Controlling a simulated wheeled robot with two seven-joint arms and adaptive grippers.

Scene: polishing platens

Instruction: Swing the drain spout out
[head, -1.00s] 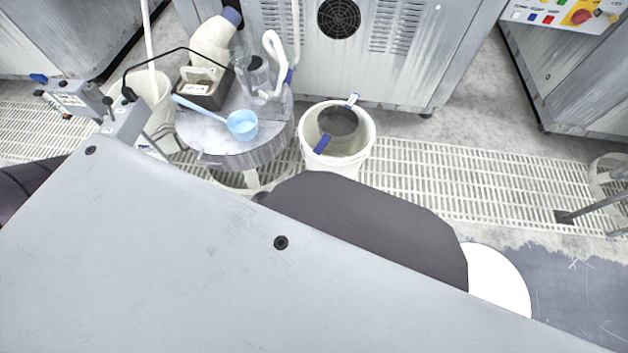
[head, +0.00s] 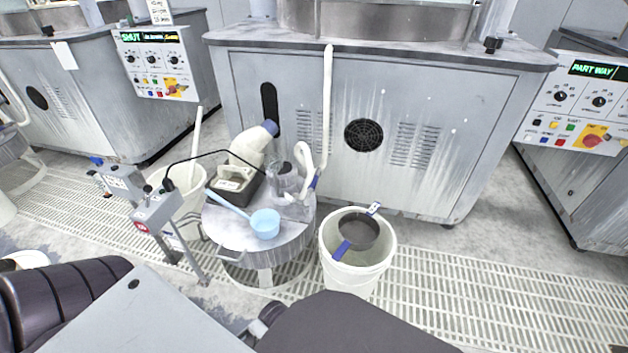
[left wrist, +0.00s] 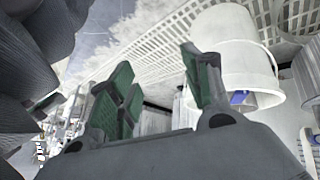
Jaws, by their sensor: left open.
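A white hose or pipe (head: 327,110) runs down the front of the middle grey cabinet, with a blue piece near its lower end. It meets a curved white tube (head: 303,160) beside a clear jar (head: 284,180) on a round stand; I cannot tell which part is the drain spout. A white bucket (head: 345,268) stands right of the stand, with a dark strainer (head: 359,231) with blue handles across its top. My left gripper (left wrist: 163,85) shows in the left wrist view, open and empty, its green-padded fingers apart. A white bucket (left wrist: 235,45) shows beyond it. My right gripper is not in view.
The round stand (head: 222,228) carries a blue scoop (head: 264,223), a blue-capped beige bottle (head: 248,145) and a black caddy. Left of it are another bucket (head: 185,193) and a grey-headed post (head: 157,208). Floor grating (head: 450,280) is clear on the right.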

